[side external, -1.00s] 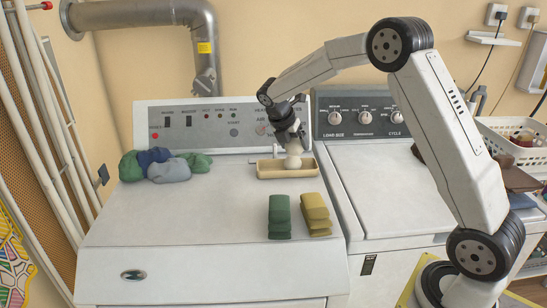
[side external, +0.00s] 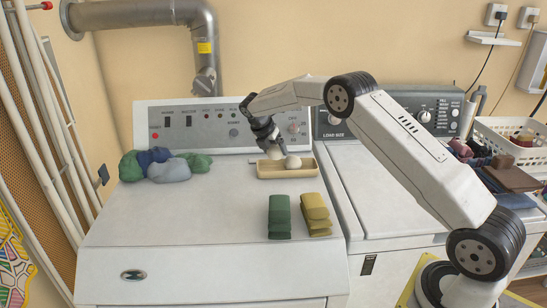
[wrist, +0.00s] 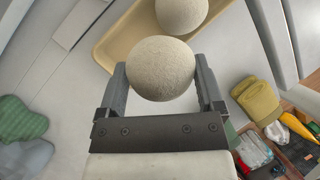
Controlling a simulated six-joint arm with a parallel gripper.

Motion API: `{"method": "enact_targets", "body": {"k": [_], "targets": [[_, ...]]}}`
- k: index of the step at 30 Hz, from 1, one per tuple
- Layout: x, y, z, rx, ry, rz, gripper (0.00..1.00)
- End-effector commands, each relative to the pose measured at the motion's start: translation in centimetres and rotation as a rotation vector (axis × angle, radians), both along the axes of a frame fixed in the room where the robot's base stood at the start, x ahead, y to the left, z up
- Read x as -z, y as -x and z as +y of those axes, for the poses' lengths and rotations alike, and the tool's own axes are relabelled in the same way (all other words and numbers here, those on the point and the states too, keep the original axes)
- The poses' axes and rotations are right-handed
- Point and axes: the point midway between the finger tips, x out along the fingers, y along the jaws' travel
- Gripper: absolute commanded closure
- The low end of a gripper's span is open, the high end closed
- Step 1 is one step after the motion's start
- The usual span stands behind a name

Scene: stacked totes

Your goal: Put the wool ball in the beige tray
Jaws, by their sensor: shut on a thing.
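My gripper (side external: 271,146) is shut on a pale wool ball (side external: 275,153), tilted down over the left part of the beige tray (side external: 283,174). In the wrist view the held wool ball (wrist: 161,69) sits between both fingers of my gripper (wrist: 160,82), with the tray (wrist: 113,47) behind it. A second pale wool ball (side external: 293,162) rests in the tray, to the right of the held one; it also shows at the top of the wrist view (wrist: 182,14). I cannot tell whether the held ball touches the tray floor.
Folded green cloth (side external: 279,216) and yellow cloth (side external: 315,214) lie in front of the tray. A heap of green, blue and grey cloths (side external: 168,168) lies left. The control panel (side external: 220,127) rises close behind the tray. The left front of the white top is clear.

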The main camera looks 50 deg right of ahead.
Motion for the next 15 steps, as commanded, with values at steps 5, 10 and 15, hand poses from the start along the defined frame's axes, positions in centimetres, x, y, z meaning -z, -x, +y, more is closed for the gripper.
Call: {"method": "enact_targets", "body": {"k": [5,10,15], "targets": [[1.4,-1.1,-0.3,0.0,0.0,0.001,0.8],[2.0,-1.6,-0.5,0.0,0.0,0.0,0.8],[2.1,-1.7,-0.5,0.0,0.0,0.0,0.8]]}}
